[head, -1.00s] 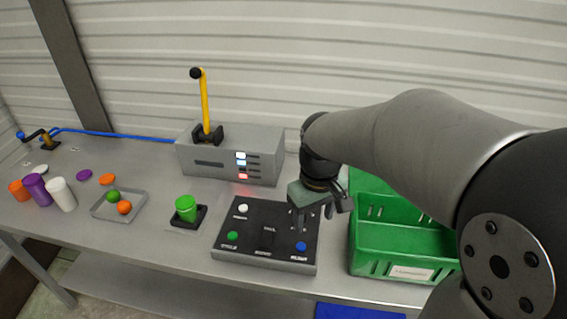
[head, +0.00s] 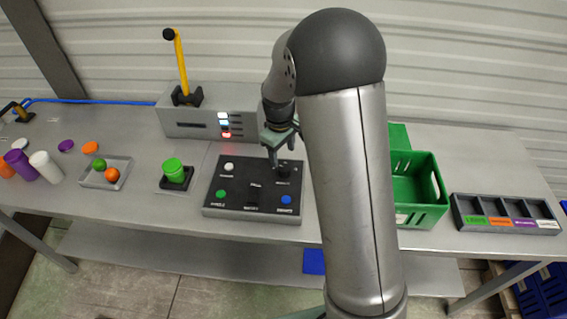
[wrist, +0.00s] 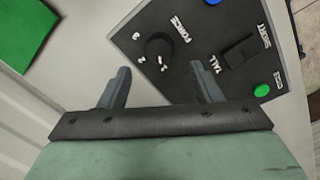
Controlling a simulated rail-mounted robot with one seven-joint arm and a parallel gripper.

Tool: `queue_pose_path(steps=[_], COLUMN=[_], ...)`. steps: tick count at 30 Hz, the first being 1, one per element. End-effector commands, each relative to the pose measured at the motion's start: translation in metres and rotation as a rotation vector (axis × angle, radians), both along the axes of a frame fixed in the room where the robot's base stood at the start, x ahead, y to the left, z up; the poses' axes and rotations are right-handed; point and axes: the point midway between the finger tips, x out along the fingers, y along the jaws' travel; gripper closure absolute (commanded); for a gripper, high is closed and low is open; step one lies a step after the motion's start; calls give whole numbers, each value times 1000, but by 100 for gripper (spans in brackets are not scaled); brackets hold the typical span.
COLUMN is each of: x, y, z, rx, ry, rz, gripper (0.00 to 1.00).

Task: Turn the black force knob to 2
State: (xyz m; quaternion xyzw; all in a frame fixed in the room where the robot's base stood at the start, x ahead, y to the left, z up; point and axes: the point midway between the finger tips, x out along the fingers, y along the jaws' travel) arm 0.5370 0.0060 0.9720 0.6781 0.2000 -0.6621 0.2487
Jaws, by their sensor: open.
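The control panel (head: 236,184) is a black-topped box on the bench. The black force knob (wrist: 158,47) is round and sits by the FORCE label, with small numbers around it. In the head view the knob (head: 284,171) is at the panel's back right, partly behind my gripper. I cannot tell which number it points to. My gripper (wrist: 160,72) is open and empty, its two fingers pointing at the panel. In the wrist view the knob appears just beyond the gap between the fingertips. In the head view my gripper (head: 279,155) is close above the knob.
The panel also has a blue button (head: 286,199), a green button (head: 221,194), a white button (head: 229,167) and a black switch (wrist: 239,50). A grey machine (head: 205,125) with a yellow lever stands behind. A green crate (head: 420,215) is to the right.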

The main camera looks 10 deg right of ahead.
Motion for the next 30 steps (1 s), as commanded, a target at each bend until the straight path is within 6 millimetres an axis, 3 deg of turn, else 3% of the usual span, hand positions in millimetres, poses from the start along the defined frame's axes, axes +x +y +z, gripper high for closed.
queue_pose_path(steps=[3, 10, 23, 27, 28, 30], x=[0, 2, 3, 3, 3, 3], y=[-2, -4, -4, -4, -4, -4], z=[-25, -58, -68, -68, -68, -68], rx=[-1, 0, 1, 1, 1, 0], ry=[4, 2, -1, -1, -1, -1], rz=[-1, 0, -1, -1, -1, -1], gripper=[42, 42, 42, 81, 86, 86])
